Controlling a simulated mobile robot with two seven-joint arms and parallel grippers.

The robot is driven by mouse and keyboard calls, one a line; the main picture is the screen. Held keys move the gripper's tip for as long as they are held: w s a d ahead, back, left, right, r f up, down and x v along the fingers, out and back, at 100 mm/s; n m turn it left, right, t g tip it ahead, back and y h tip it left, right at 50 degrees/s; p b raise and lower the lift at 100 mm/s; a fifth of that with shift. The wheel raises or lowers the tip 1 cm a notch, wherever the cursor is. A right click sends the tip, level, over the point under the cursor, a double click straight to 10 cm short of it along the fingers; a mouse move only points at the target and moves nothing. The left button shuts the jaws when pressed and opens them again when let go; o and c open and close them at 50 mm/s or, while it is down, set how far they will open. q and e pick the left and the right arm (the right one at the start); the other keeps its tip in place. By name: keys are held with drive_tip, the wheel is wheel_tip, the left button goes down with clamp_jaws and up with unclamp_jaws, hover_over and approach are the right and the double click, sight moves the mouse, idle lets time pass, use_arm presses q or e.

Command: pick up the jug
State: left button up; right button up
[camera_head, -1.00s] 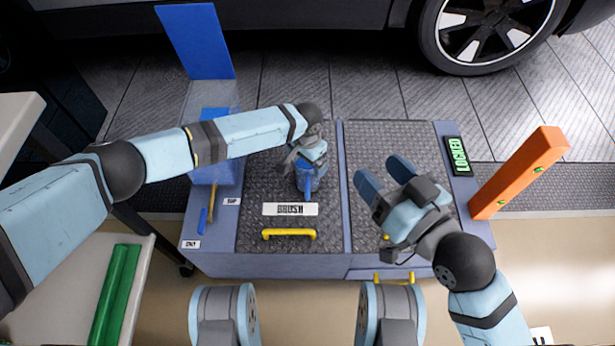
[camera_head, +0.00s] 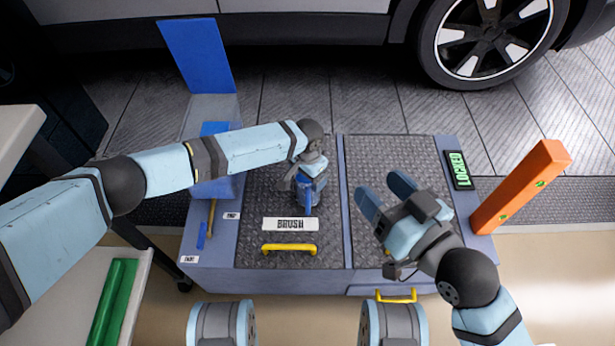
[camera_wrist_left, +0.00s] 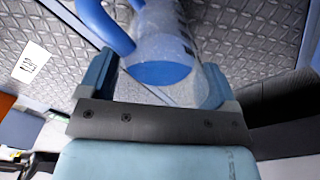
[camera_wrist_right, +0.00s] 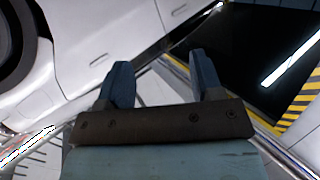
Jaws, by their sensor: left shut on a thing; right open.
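The jug (camera_head: 309,193) is blue and translucent, and it is on or just above the left dark ribbed lid of the grey-blue cart. My left gripper (camera_head: 306,172) reaches over from the left and is shut on the jug, hiding its upper part. In the left wrist view, the jug's clear body and blue round end (camera_wrist_left: 160,73) lie between the two fingers (camera_wrist_left: 156,85), with the blue handle (camera_wrist_left: 106,28) beside the left finger. I cannot tell whether the jug touches the lid. My right gripper (camera_head: 384,194) is open and empty over the right lid; the right wrist view shows nothing between its fingers (camera_wrist_right: 160,80).
A BRUSH label (camera_head: 290,224) and yellow handle (camera_head: 289,249) are on the left lid. A LOCKED sign (camera_head: 458,170) and orange post (camera_head: 520,187) stand at right. A blue upright panel (camera_head: 197,55) is at back left. A car wheel (camera_head: 490,40) is behind.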

use_arm(q)
wheel_tip(320, 180, up, 7)
drive_tip(key=p, duration=0.6)
drive_tip(key=shift+f+p, duration=0.15)
drive_tip(key=shift+p, duration=0.15)
wheel_tip(320, 180, up, 2)
drive_tip(key=shift+r+p, duration=0.1)
drive_tip(key=shift+p, duration=0.95)
use_arm(e)
wheel_tip(320, 180, up, 9)
drive_tip(key=m+t, duration=0.1)
drive_tip(key=t, duration=0.2)
use_arm(q)
drive_tip(key=shift+r+p, duration=0.7)
drive_tip(key=shift+p, duration=0.15)
wheel_tip(320, 180, up, 10)
drive_tip(key=p, duration=1)
drive_tip(key=shift+f, duration=0.15)
use_arm(e)
drive_tip(key=s+d+f+g+h, duration=0.3)
drive_tip(key=d+f+g+h, duration=0.2)
drive_tip(key=f, duration=0.5)
drive_tip(key=shift+s+d+f+m+g, duration=0.2)
drive_tip(key=shift+d+f+m+g, duration=0.15)
drive_tip(key=shift+d+g, duration=0.4)
drive_tip(key=shift+d, duration=0.15)
